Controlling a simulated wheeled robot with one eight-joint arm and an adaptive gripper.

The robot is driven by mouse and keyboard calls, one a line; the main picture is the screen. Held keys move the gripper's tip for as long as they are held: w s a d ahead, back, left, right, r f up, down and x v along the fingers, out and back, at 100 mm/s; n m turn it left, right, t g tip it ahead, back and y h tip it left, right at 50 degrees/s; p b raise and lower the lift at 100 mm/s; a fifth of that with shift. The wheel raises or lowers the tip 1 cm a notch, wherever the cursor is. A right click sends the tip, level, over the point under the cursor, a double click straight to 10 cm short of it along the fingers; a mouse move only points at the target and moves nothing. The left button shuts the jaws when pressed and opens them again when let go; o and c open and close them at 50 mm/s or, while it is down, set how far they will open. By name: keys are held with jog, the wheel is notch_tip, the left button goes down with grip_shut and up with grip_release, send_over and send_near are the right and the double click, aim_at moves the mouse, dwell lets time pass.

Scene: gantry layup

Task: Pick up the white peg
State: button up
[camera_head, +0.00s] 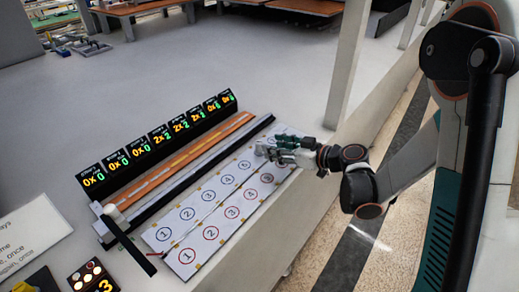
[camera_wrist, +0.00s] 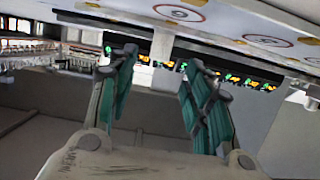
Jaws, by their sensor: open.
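My gripper (camera_head: 270,152) reaches in from the right, low over the far end of the white numbered board (camera_head: 212,214). In the wrist view my gripper (camera_wrist: 160,65) shows two green-padded fingers spread apart, with nothing clamped between them. A small pale upright piece (camera_wrist: 162,46) shows in the gap between the fingertips, beyond them and against the board's edge; I cannot tell for sure that it is the white peg. In the head view the fingers hide most of that spot, and no separate peg is clear there.
A row of black counter displays (camera_head: 158,138) stands behind an orange strip (camera_head: 185,155) and a dark rail. A white cylindrical piece with a black bar (camera_head: 133,244) lies at the near left. A button box (camera_head: 92,276) is at the front. A pale post (camera_head: 347,65) rises behind my gripper.

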aim_at(262, 153)
jog(key=shift+b+x, duration=1.05)
jog(key=shift+x, duration=1.95)
jog(key=shift+c, duration=0.2)
grip_shut()
